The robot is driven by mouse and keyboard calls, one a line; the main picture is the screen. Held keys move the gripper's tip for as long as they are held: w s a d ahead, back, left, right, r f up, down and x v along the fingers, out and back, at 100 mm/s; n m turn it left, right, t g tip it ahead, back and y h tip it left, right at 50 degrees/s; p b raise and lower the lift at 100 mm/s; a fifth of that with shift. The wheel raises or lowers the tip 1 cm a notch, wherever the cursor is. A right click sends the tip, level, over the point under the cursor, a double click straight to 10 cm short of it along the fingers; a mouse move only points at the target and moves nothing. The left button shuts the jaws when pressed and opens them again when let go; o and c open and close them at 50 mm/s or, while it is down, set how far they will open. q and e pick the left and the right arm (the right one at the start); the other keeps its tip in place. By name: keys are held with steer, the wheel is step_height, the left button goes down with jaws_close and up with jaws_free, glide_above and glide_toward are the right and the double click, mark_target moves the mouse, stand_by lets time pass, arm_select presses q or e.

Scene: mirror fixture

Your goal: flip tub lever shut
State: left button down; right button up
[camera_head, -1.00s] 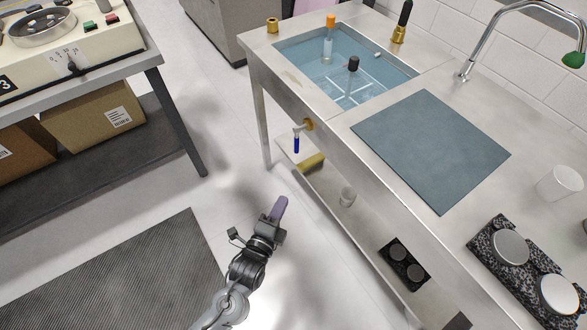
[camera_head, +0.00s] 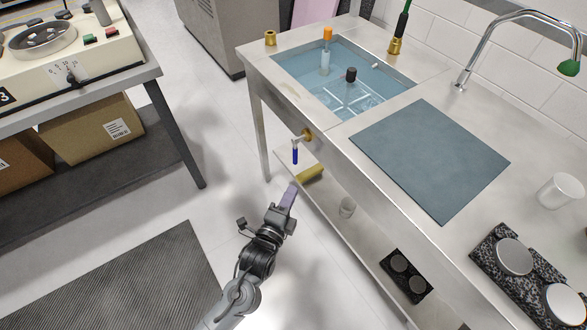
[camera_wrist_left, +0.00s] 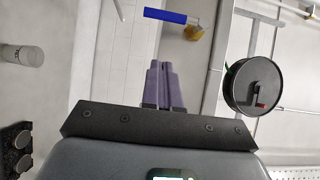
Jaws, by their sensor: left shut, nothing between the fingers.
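The tub (camera_head: 345,98) is a basin of bluish water set in the steel counter. Its brass valve (camera_head: 306,135) sticks out of the counter's front side. The lever (camera_head: 295,154) has a blue handle that hangs down from the valve. In the left wrist view the blue lever (camera_wrist_left: 165,16) lies across the top, beside the brass valve (camera_wrist_left: 194,32). My left gripper (camera_head: 291,190) is shut and empty, with purple fingers, below the lever in the head view. Its fingertips (camera_wrist_left: 160,64) are apart from the lever. My right gripper is not in view.
Under the counter, a shelf (camera_head: 365,248) holds a yellow roll (camera_head: 310,173), a clear cup (camera_head: 347,207) and a dark block (camera_head: 405,275). A counter leg (camera_head: 260,135) stands left of the valve.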

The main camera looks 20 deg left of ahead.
mark_target(295, 153)
arm_select(q)
steer(key=w+a+b, duration=0.2)
steer(key=w+b, duration=0.3)
steer(key=w, duration=0.4)
steer(key=shift+w+a, duration=0.15)
steer(key=shift+a, duration=0.2)
steer(key=shift+a+f, duration=0.1)
steer(key=shift+w+a+m, duration=0.1)
steer(key=shift+m, duration=0.2)
